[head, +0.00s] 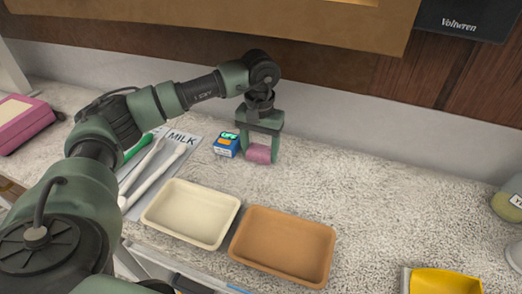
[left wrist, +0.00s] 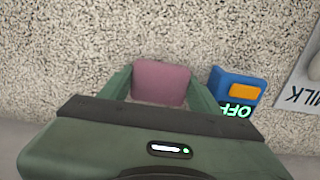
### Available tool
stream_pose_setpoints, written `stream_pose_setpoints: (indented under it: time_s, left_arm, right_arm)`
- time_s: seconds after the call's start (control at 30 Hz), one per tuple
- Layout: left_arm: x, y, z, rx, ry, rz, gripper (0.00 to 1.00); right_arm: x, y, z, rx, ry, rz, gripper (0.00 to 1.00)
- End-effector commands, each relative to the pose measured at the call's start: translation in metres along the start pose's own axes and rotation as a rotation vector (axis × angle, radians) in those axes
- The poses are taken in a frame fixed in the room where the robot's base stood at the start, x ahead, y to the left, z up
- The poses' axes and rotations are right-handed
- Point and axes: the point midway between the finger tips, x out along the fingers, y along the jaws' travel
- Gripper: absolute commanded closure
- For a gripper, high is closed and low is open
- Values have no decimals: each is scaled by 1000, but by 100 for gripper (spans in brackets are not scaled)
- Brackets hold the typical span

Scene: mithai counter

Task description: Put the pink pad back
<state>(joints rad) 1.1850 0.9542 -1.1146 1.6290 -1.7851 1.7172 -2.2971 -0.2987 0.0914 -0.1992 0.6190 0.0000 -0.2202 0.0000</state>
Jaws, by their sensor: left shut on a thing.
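The pink pad (head: 259,154) is a small dull-pink block on the speckled counter, right of a blue device. My left gripper (head: 262,150) points down over it, with one finger on each side. In the left wrist view the pad (left wrist: 160,83) sits between the two green fingers, and the gripper (left wrist: 160,95) is shut on it. The pad is at or just above the counter; I cannot tell which. My right gripper is in neither view.
The blue device (head: 226,145) with a green "OFF" display stands close left of the pad. A cream tray (head: 191,213) and a brown tray (head: 283,246) lie in front. A "MILK" mat (head: 184,138) with utensils lies left.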

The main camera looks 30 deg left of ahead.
Motion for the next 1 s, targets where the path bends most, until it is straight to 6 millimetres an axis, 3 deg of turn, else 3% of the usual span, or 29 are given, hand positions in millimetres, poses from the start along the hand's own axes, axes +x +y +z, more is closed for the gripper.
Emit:
stream_pose_setpoints:
  time_s: [0.03, 0.1, 0.47, 0.8, 1.0]
  left_arm:
    - [1, 0, 0, 0, 0, 0, 29]
    - [1, 0, 0, 1, 0, 0, 16]
    - [-4, 1, 0, 0, 1, 1, 16]
    - [-56, 1, -1, 0, 4, 2, 16]
    - [-75, 1, 0, 1, 1, 2, 16]
  right_arm:
    - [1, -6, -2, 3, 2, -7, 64]
    - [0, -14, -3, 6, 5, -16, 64]
    - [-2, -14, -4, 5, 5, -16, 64]
    - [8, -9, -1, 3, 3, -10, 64]
    - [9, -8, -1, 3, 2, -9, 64]
